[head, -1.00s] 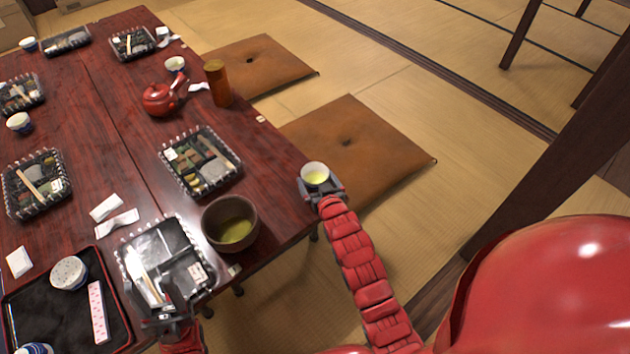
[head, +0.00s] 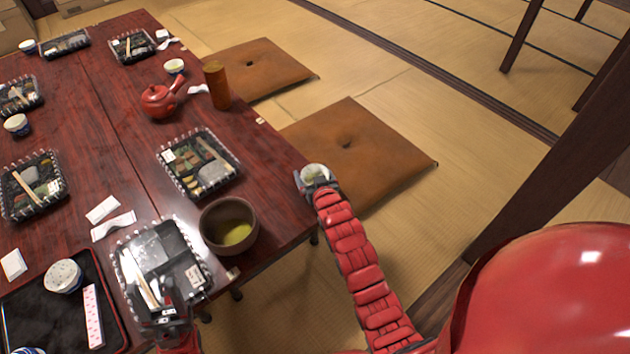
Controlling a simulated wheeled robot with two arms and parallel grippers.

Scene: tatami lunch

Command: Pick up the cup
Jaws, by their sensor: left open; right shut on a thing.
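A small pale cup (head: 313,171) is in my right gripper (head: 317,182), beside the table's right edge and clear of the tabletop. The cup looks tilted, and the fingers are partly hidden by it. My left gripper (head: 168,318) is open and empty at the near edge of a clear-lidded lunch box (head: 165,262). Other small cups stand on the table: one (head: 64,276) on a black tray (head: 30,318), one (head: 175,67) near the red teapot (head: 158,102), one (head: 17,124) at the left.
A brown bowl of green tea (head: 229,225) stands near the table's (head: 268,178) right edge. A brown cylinder (head: 216,84) stands further back. Several lunch boxes and white napkins (head: 113,226) crowd the table. Brown cushions (head: 355,147) lie on the tatami at right.

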